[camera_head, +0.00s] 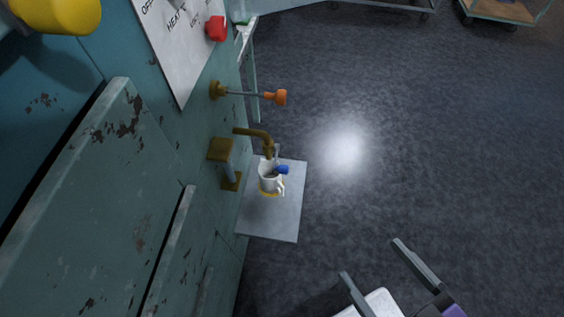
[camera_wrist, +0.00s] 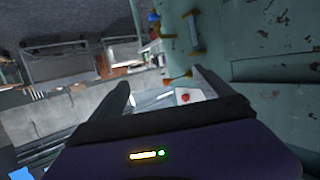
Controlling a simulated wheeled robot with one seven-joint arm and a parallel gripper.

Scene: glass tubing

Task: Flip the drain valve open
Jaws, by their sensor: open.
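A brass tap (camera_head: 262,136) comes out of the worn teal cabinet and bends down over a white mug (camera_head: 266,184). A small blue part (camera_head: 282,170) shows just below the tap's end, at the mug's rim; it looks like the drain valve's lever, but its joint to the tap is too small to make out. The blue part also shows near the top of the wrist view (camera_wrist: 153,17). My gripper (camera_head: 372,260) is open and empty, to the lower right of the tap and mug and well apart from them. Its two fingers frame the wrist view (camera_wrist: 168,88).
An orange knob (camera_head: 280,97) on a rod sticks out of the cabinet above the tap. A grey plate (camera_head: 268,222) lies under the mug. A red knob (camera_head: 215,28) sits on the labelled panel. The dark floor (camera_head: 430,150) to the right is open.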

